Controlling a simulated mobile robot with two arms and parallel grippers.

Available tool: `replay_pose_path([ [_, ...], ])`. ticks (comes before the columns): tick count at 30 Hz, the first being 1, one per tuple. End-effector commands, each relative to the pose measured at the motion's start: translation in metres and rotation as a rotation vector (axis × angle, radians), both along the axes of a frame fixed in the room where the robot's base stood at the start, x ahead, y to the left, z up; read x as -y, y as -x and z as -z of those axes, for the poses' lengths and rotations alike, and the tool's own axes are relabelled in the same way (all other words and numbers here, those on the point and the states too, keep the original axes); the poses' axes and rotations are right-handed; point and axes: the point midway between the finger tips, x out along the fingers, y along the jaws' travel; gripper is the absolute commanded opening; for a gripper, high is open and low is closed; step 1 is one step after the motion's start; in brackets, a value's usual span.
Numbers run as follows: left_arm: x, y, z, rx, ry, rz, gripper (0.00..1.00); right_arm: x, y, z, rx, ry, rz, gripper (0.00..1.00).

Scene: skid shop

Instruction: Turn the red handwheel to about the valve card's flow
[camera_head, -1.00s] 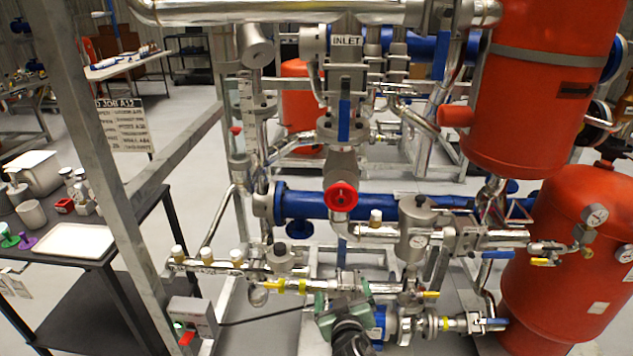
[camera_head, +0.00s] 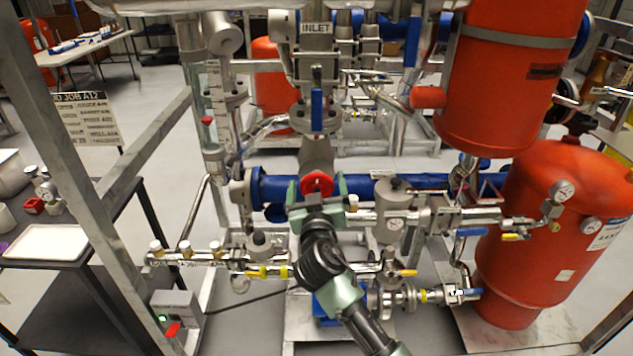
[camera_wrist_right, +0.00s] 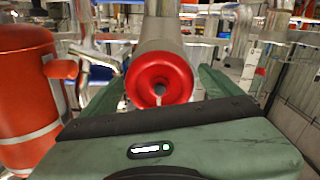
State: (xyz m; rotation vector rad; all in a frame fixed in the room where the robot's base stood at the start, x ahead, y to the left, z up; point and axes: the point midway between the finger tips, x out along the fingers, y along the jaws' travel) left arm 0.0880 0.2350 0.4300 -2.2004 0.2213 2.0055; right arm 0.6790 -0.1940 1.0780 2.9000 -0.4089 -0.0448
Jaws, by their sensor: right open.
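The red handwheel (camera_head: 317,184) faces me on the pipe below the INLET label. My right gripper (camera_head: 317,190) is open, with one green finger on each side of the wheel. In the right wrist view the handwheel (camera_wrist_right: 160,79) sits between the spread fingers, with gaps on both sides. I cannot tell whether either finger touches it. A glass tube with a scale (camera_head: 217,95) and a red marker (camera_head: 207,120) stands left of the wheel. My left gripper is not visible.
Blue pipe (camera_head: 400,185) runs behind the wheel. Red tanks (camera_head: 565,215) with gauges stand at the right. Frame posts (camera_head: 75,150) and a dark bench with a white tray (camera_head: 45,242) are at the left. Small valves and pipes crowd the space below the wheel.

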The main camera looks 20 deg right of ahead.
Motion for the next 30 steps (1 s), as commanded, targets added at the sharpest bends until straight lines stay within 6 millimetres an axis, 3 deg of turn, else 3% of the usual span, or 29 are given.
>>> replay_pose_path([
  [8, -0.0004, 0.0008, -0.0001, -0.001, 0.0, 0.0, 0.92, 0.0007, -0.002, 0.0001, 0.0, 0.0, 0.0, 0.92],
  [12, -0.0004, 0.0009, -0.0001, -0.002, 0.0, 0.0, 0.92, 0.0006, -0.0019, 0.0002, 0.0, 0.0, 0.0, 0.53],
  [15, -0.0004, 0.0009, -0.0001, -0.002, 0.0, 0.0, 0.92, 0.0006, -0.0018, 0.0002, 0.0, 0.0, 0.0, 0.3],
  [30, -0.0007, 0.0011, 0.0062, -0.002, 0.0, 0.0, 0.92, -0.0002, -0.0017, 0.0009, -0.045, 0.153, 0.0, 0.3],
])
